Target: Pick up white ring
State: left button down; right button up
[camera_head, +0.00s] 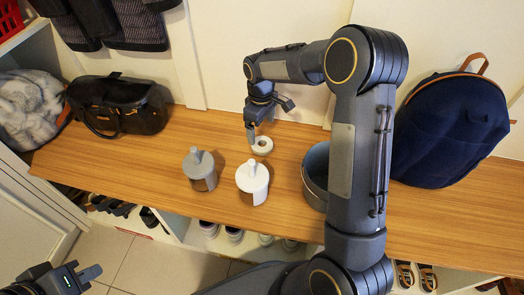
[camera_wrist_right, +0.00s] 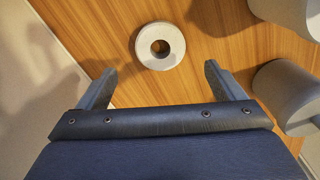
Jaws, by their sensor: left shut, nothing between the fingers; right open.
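The white ring (camera_head: 262,145) lies flat on the wooden bench, near the wall. In the right wrist view the ring (camera_wrist_right: 160,46) shows whole, with its hole, just beyond and between my fingertips. My right gripper (camera_head: 254,132) is above the bench beside the ring. In the wrist view its two fingers (camera_wrist_right: 158,76) are spread apart, with nothing between them. My left gripper (camera_head: 84,274) is at the lower left of the head view, away from the bench, shut and empty.
A white lidded jar (camera_head: 252,184) and a grey lidded jar (camera_head: 200,172) stand in front of the ring. A round grey container (camera_head: 316,178) stands to the right, partly behind my arm. A black bag (camera_head: 118,104) and a blue backpack (camera_head: 449,130) sit on the wooden bench (camera_head: 110,162).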

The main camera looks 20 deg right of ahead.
aim_at(262, 140)
jog(key=f+b, duration=0.1)
jog(key=f, duration=0.2)
jog(key=f+b, duration=0.2)
jog(key=f, duration=0.1)
jog(key=shift+s+d+f, duration=0.1)
jog(key=shift+s+f, duration=0.1)
jog(key=shift+f, duration=0.15)
jog(key=shift+r, duration=0.1)
